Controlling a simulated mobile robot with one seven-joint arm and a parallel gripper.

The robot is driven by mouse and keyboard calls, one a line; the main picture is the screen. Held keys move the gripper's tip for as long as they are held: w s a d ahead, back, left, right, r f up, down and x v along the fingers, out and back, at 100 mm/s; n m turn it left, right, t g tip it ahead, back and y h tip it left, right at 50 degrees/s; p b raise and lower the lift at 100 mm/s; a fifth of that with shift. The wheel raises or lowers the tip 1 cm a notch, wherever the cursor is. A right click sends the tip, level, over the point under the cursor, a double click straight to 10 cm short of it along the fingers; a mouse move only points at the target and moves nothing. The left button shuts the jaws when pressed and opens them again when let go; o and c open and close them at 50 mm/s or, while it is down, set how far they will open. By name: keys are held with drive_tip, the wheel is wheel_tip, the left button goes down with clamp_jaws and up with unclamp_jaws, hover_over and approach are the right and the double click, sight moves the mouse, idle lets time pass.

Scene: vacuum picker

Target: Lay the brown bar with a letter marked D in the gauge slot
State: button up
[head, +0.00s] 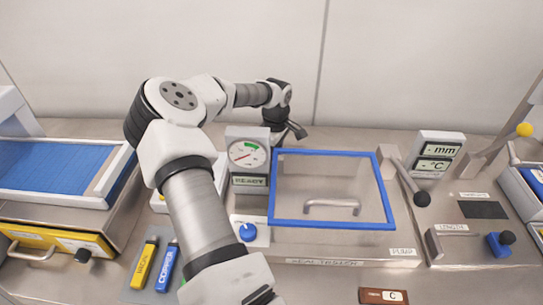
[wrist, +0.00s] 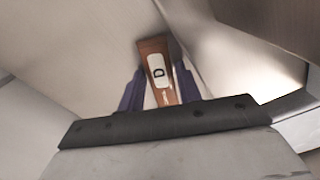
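The brown bar (wrist: 158,52) with a white label marked D is between the two dark blue fingers of my gripper (wrist: 160,92) in the wrist view. The fingers touch its sides, and its far end sticks out past them. In the head view my gripper (head: 294,129) is at the back, behind the blue-framed clear lid; the bar cannot be made out there. The gauge marked LENGTH (head: 455,228) is at the right, with a grey fixed jaw (head: 434,244) and a blue slider (head: 497,245) with a black knob. The slot lies between them.
A brown bar marked C (head: 383,296) lies at the front edge. The seal tester with its blue-framed lid (head: 330,222) and a dial (head: 247,155) fill the middle. A black-knobbed lever (head: 421,198) and a display (head: 436,154) stand beside the gauge. Yellow (head: 145,263) and blue (head: 167,267) bars lie left.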

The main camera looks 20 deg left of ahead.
drive_tip(key=c, duration=0.6)
drive_tip(key=shift+c, duration=0.2)
drive_tip(key=shift+r, duration=0.15)
wheel_tip(320, 180, up, 16)
drive_tip(key=b, duration=0.8)
drive_tip(key=shift+r, duration=0.2)
